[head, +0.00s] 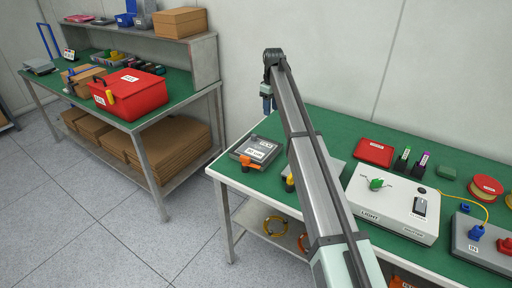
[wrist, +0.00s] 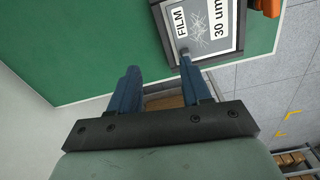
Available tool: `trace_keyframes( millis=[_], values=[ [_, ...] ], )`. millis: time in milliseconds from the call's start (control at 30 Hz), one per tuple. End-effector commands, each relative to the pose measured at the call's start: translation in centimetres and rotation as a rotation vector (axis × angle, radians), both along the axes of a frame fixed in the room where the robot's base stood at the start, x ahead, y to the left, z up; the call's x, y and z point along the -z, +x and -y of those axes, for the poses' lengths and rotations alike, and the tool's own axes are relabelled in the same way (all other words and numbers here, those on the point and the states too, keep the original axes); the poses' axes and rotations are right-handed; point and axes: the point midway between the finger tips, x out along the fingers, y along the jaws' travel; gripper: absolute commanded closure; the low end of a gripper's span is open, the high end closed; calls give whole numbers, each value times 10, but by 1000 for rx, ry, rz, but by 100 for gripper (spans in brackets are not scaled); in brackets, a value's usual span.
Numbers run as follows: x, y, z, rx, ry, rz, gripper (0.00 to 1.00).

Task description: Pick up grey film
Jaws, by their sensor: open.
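The grey film (head: 244,146) lies flat on the green bench top near its left end, with a white label. In the wrist view the film (wrist: 236,68) is at the upper right, and its label reads "FILM 30 um". Part of it runs out of that view. My gripper (wrist: 158,61) is open, with blue fingers and nothing between them. Its right finger overlaps the film's edge in the picture; I cannot tell whether they touch. In the head view my gripper (head: 267,103) hangs above and behind the film.
An orange-handled item (head: 250,163) lies at the film's front edge. A grey plate (head: 322,167) lies to the right, partly behind my arm. A light box (head: 393,206) and a red case (head: 375,152) stand further right.

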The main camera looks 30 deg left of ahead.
Motion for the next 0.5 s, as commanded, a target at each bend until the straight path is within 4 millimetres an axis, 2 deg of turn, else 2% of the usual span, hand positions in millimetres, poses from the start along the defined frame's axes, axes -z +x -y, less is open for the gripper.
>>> trace_keyframes(
  millis=[33, 100, 200, 367, 500],
  values=[
    [-1, -13, -19, -37, -4, -4, 52],
    [-2, -28, -35, -76, -9, -9, 52],
    [-2, -40, -50, -112, -13, -13, 52],
    [2, -47, -56, -130, -15, -15, 52],
    [15, -47, -56, -129, -15, -15, 52]
  ],
)
